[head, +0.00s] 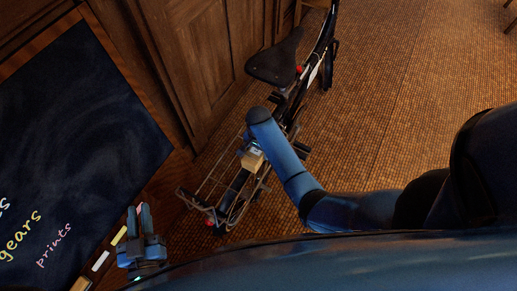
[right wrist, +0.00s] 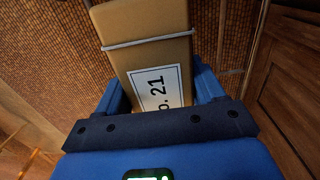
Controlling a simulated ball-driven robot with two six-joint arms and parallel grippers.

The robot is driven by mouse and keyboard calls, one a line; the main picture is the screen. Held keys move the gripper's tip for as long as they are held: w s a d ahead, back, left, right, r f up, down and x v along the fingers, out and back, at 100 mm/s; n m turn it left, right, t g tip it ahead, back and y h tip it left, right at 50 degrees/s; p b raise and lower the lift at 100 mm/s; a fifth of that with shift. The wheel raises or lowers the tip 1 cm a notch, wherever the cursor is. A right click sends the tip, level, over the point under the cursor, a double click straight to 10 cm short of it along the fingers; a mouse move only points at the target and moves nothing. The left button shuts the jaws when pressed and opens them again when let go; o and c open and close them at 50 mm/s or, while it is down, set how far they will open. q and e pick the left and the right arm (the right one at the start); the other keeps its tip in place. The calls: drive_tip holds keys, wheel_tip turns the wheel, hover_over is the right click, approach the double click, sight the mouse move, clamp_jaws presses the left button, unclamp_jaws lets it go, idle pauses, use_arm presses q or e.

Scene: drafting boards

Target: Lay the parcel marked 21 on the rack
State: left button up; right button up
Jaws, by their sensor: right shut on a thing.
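The parcel (head: 252,158) is a tan box, and in the right wrist view (right wrist: 145,50) it has a pale string and a white label ending in "21". My right gripper (right wrist: 160,100) is shut on it, with a blue finger on either side. In the head view the parcel appears over the rack (head: 212,178), a wire frame behind the bicycle's saddle. I cannot tell whether it touches the rack, as my right arm hides part of both. My left gripper (head: 138,217) is beside the blackboard, away from the rack; its finger gap is unclear.
The bicycle (head: 276,65) stands along a wooden panelled wall (head: 205,60). A blackboard (head: 75,130) with chalk writing fills the left, with a yellow chalk (head: 118,236) and a white chalk (head: 100,261) at its edge. The woven floor (head: 400,90) on the right is clear.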

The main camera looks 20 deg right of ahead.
drive_tip(key=o, duration=1.4)
drive_tip(key=shift+f, duration=0.1)
wheel_tip(320, 180, up, 12)
drive_tip(key=p, duration=0.2)
drive_tip(key=s+d+f+n+t, duration=0.4)
drive_tip(key=s+d+t, duration=0.1)
drive_tip(key=s+t, duration=0.3)
drive_tip(key=s+d+r+n+t, duration=0.1)
drive_tip(key=s+r+t, duration=0.2)
drive_tip(key=r, duration=0.3)
drive_tip(key=s+d+r+n+t, duration=0.1)
drive_tip(key=s+r+n+t, duration=0.1)
drive_tip(key=s+r, duration=0.4)
drive_tip(key=s+d+r+n+t, duration=0.1)
drive_tip(key=s+r+n+t, duration=0.1)
drive_tip(key=s+r+t, duration=0.2)
drive_tip(key=shift+s+d+r+t, duration=0.1)
drive_tip(key=shift+s+r+t, duration=0.1)
drive_tip(key=shift+r, duration=0.6)
drive_tip(key=shift+s+d+r+t, duration=0.1)
drive_tip(key=shift+s+r+t, duration=0.1)
drive_tip(key=shift+r, duration=0.55)
